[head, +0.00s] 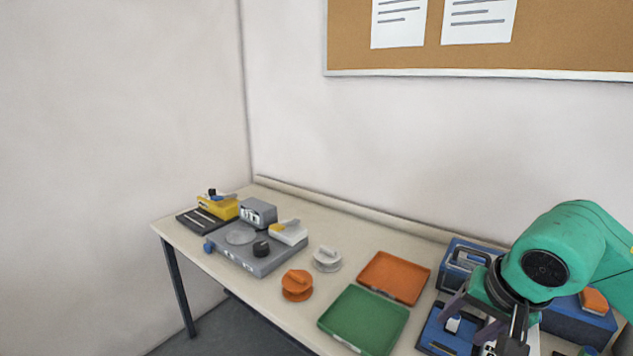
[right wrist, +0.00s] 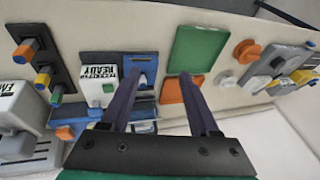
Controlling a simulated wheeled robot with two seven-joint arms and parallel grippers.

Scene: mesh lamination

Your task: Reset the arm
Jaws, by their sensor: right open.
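My right gripper (head: 470,318) is at the right of the head view, on my green arm, above the right part of the table. In the right wrist view the two purple fingers of this gripper (right wrist: 158,76) stand apart with nothing held between them. A blue tray (head: 440,330) lies below and beside the fingers; the gripper partly hides it. My left gripper is not in view.
On the table (head: 345,262) lie a green tray (head: 364,320), an orange tray (head: 394,277), an orange knobbed piece (head: 297,285) and a white one (head: 327,259). A grey device (head: 262,258) stands left. Blue equipment (head: 463,262) crowds the right. A wall rises behind.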

